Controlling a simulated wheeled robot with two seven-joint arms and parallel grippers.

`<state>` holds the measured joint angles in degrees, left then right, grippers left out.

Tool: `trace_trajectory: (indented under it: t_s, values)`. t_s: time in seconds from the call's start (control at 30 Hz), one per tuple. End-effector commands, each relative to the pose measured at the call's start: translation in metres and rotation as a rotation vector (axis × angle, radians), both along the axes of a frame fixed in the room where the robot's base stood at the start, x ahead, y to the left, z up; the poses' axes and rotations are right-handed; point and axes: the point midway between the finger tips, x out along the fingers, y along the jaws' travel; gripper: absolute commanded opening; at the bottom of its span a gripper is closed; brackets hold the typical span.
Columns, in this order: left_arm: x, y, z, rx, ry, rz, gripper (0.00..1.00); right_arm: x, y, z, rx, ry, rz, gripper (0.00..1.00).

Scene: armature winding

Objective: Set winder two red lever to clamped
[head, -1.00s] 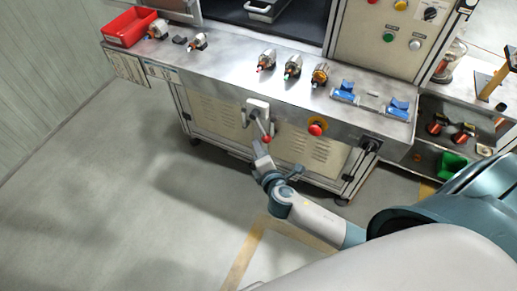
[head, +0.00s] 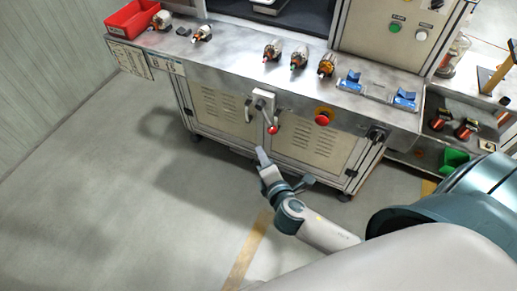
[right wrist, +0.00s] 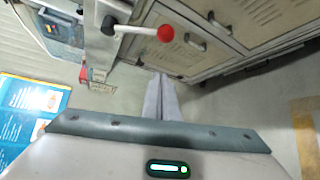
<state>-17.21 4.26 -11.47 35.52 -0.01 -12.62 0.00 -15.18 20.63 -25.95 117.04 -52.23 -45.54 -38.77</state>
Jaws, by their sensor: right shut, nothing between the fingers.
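The lever with a red ball knob (head: 272,130) hangs from a pale bracket (head: 263,98) on the front of the metal workbench, with its ball end down and slightly right. In the right wrist view its red ball (right wrist: 166,33) sits at the end of a light rod, right of a black pivot (right wrist: 108,25). My right gripper (head: 261,153) is shut and empty, below the ball and apart from it. Its closed fingers (right wrist: 160,82) also show in the right wrist view. My left gripper is not in view.
A red emergency knob (head: 323,118) is right of the lever. On the bench top (head: 225,58) are a red bin (head: 130,20), several armatures and blue fixtures (head: 404,98). Cabinet doors (head: 305,140) are behind the gripper. The floor at left is clear.

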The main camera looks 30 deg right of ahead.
Motion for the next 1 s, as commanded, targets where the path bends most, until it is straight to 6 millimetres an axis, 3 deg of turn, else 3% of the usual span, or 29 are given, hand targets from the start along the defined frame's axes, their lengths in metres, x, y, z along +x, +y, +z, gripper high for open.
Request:
trace_trajectory:
  t_s: [0.1,0.3,0.87,1.0]
  values:
    - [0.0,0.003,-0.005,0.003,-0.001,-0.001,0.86,-0.014,0.003,0.003,0.001,0.0,0.001,0.0]
    - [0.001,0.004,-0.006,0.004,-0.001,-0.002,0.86,-0.022,0.004,0.008,0.0,0.0,0.0,0.0]
    - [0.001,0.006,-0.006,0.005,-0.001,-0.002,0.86,-0.022,0.004,0.008,0.0,0.0,0.0,0.0]
    - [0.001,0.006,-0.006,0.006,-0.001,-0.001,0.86,-0.022,0.004,-0.002,0.009,0.014,-0.001,0.0]
